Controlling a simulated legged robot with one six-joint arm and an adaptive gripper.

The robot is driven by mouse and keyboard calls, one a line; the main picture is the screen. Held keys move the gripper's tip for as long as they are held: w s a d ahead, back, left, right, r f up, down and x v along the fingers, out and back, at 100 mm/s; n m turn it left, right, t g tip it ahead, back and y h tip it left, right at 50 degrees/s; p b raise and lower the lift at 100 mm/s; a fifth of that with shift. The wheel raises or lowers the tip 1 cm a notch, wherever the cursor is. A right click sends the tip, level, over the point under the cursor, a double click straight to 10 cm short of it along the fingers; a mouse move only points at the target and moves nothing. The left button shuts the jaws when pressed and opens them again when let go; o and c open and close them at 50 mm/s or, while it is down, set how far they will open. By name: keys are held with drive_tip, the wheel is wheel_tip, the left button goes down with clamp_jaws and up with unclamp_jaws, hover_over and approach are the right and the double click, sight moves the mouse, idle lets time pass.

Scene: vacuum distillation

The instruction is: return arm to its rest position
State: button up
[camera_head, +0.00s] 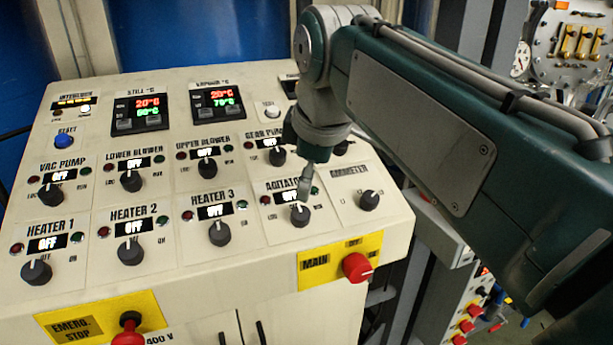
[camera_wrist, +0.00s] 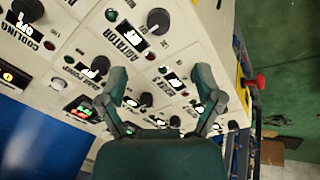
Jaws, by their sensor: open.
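My arm reaches in from the right in the head view, and my gripper (camera_head: 305,183) points down over the control panel (camera_head: 95,197). In the head view its tip is close to the agitator knob (camera_head: 299,215); I cannot tell whether they touch. In the wrist view my gripper (camera_wrist: 163,88) has its two fingers spread apart with nothing between them. The agitator knob also shows in the wrist view (camera_wrist: 158,21), beyond the fingers. Part of the gear pump and ammeter area is hidden behind my arm in the head view.
Several black knobs stick up from the sloped panel. A red main switch (camera_head: 356,267) and a red emergency stop (camera_head: 128,329) are on its front edge. Another panel with red knobs (camera_head: 466,326) stands low at the right. Green floor (camera_wrist: 290,60) shows at the right in the wrist view.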

drive_tip(key=s+d+f+m, duration=0.5)
drive_tip(key=s+f+m, duration=0.2)
drive_tip(key=f, duration=0.2)
drive_tip(key=s+d+f+m+t+h, duration=0.1)
drive_tip(key=s+d+f+m, duration=0.5)
drive_tip(key=f, duration=0.4)
drive_tip(key=shift+s+d+f+m, duration=0.25)
drive_tip(key=shift+s+m, duration=0.4)
drive_tip(key=shift+m, duration=0.05)
